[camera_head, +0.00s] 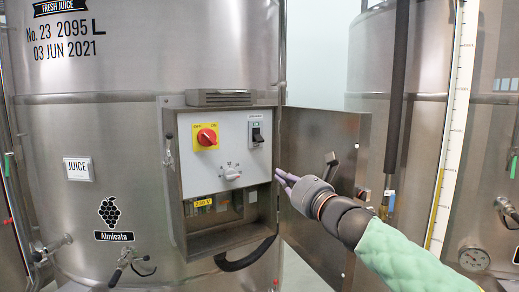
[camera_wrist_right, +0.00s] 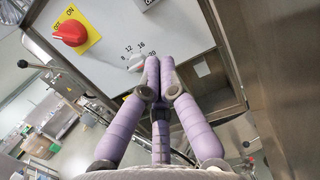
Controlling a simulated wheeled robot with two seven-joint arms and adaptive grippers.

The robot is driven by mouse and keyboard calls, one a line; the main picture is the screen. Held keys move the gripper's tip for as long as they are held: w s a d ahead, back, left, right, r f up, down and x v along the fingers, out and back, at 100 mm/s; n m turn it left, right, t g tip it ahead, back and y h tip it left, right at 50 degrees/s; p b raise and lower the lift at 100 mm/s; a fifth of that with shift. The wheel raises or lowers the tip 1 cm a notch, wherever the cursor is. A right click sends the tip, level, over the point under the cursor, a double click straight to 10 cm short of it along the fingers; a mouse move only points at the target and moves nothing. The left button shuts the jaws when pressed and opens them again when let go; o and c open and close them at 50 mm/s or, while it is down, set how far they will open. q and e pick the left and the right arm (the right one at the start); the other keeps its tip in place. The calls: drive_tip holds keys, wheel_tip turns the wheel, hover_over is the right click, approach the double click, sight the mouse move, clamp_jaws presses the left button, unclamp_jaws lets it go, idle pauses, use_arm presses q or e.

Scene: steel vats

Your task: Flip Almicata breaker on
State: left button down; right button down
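The Almicata vat (camera_head: 60,130) carries a grape sign reading "Almicata" and an open control box with a grey panel (camera_head: 218,157). The breaker (camera_head: 257,134), a small black switch on a light plate, sits at the panel's upper right; its lower edge also shows at the top of the right wrist view (camera_wrist_right: 147,2). I cannot tell its lever position. My right gripper (camera_head: 280,176) has purple fingers, with tips together and nothing between them. It is in front of the panel's right side, below the breaker and apart from it. My left gripper is not in view.
A red rotary switch (camera_head: 207,137) on a yellow plate and a white dial (camera_head: 231,174) share the panel. The open box door (camera_head: 325,155) stands to the right of my gripper. A black hose (camera_head: 398,90) hangs beyond it. A second vat (camera_head: 370,70) stands at right.

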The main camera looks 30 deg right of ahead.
drive_tip(key=shift+s+r, duration=0.3)
drive_tip(key=shift+r, duration=0.05)
drive_tip(key=shift+w, duration=0.1)
drive_tip(key=p, duration=0.3)
approach(254, 149)
drive_tip(key=w, duration=0.6)
drive_tip(key=shift+w+a+r, duration=0.1)
drive_tip(key=shift+w+r, duration=0.15)
drive_tip(key=shift+r, duration=0.2)
drive_tip(key=shift+s+r, duration=0.35)
drive_tip(key=shift+s, duration=0.2)
drive_tip(key=shift+w, duration=0.1)
